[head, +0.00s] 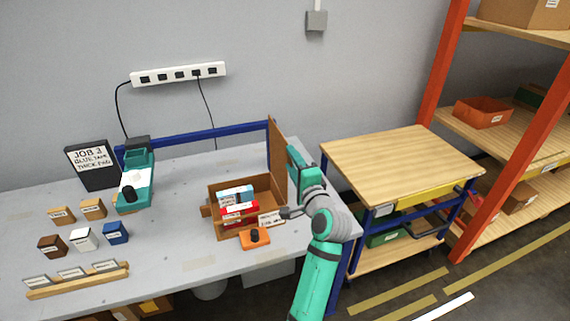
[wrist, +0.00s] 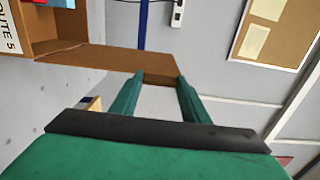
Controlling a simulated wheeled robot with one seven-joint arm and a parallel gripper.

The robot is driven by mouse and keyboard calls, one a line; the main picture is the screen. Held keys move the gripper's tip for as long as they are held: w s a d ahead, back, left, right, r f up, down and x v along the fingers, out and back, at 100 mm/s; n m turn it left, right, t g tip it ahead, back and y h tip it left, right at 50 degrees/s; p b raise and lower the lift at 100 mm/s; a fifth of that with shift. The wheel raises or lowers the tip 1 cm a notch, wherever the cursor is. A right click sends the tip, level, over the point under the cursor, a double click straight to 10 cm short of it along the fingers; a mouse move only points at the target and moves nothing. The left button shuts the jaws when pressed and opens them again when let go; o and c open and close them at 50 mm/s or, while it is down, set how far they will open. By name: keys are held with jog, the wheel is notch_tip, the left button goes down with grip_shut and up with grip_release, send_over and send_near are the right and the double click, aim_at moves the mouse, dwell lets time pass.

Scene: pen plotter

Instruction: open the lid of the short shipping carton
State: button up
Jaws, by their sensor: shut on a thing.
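The short shipping carton (head: 263,190) is a brown box on the grey bench, with red and white packs inside. Its lid (head: 277,150) stands up, roughly vertical, at the carton's right side. My gripper (head: 291,152) is at the lid's right face, high on the panel. In the wrist view the lid (wrist: 105,58) runs out from the carton (wrist: 40,20) to its edge between the two fingers of my gripper (wrist: 161,80), which are shut on it. A "ROUTE 5" label shows on the carton. The fingertips are hidden in the head view.
An orange block with a black knob (head: 255,238) sits in front of the carton. A teal machine (head: 137,185), a black sign (head: 92,163) and several small labelled boxes stand on the left. A wooden-topped cart (head: 400,160) stands right of the bench, beside an orange-framed rack (head: 450,120).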

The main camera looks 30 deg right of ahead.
jog(key=shift+s+d, duration=0.1)
jog(key=shift+d, duration=0.1)
dwell(0.3)
jog(key=o, duration=1.5)
jog(key=shift+o, duration=0.2)
jog(key=v, duration=1)
jog(key=shift+s, duration=0.4)
jog(key=shift+w+f, duration=0.1)
